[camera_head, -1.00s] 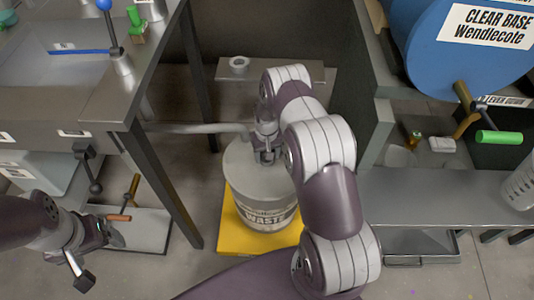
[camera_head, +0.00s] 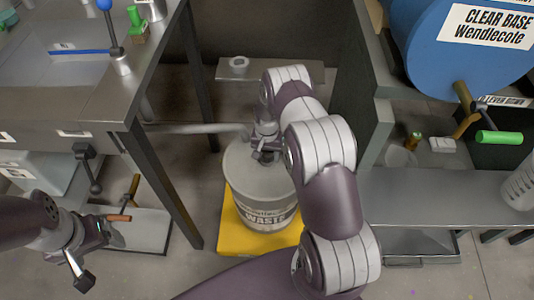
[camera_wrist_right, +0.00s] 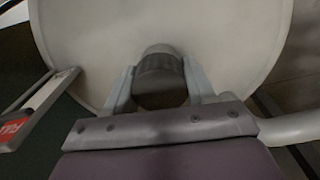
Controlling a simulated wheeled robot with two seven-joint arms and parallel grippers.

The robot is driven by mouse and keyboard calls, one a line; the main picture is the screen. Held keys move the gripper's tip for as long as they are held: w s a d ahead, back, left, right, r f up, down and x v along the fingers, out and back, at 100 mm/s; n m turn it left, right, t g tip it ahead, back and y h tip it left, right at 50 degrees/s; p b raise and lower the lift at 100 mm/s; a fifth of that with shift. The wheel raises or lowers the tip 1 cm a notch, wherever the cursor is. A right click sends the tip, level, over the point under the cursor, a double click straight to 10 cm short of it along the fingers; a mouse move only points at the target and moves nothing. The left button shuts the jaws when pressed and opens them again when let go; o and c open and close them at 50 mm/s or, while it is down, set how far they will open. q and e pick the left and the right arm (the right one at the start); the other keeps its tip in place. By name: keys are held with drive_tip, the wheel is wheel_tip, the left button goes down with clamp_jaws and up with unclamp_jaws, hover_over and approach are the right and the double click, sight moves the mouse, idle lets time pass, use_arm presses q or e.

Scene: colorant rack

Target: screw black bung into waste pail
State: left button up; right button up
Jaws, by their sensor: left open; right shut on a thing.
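The waste pail (camera_head: 262,205) is a pale grey drum with a round light lid and a WASTE label, upright on a yellow base. My right gripper (camera_head: 266,155) is over the far part of its lid, pointing down. In the right wrist view its two fingers are shut on the black bung (camera_wrist_right: 160,82), a dark short cylinder held against or just above the lid (camera_wrist_right: 215,35); I cannot tell how deep it sits. The opening under it is hidden. My left gripper (camera_head: 95,255) is open and empty at the lower left, away from the pail.
A yellow base (camera_head: 232,235) lies under the pail. A steel table (camera_head: 100,100) with dark legs stands left, and a grey pipe (camera_head: 190,128) runs beside it towards the pail. A shelf (camera_head: 440,190) and blue drum (camera_head: 450,50) are right.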

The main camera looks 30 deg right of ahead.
drive_tip(key=m, duration=0.5)
drive_tip(key=shift+m, duration=0.3)
drive_tip(key=m, duration=0.3)
drive_tip(key=o, duration=1)
drive_tip(key=n, duration=1.3)
drive_tip(key=shift+n, duration=0.3)
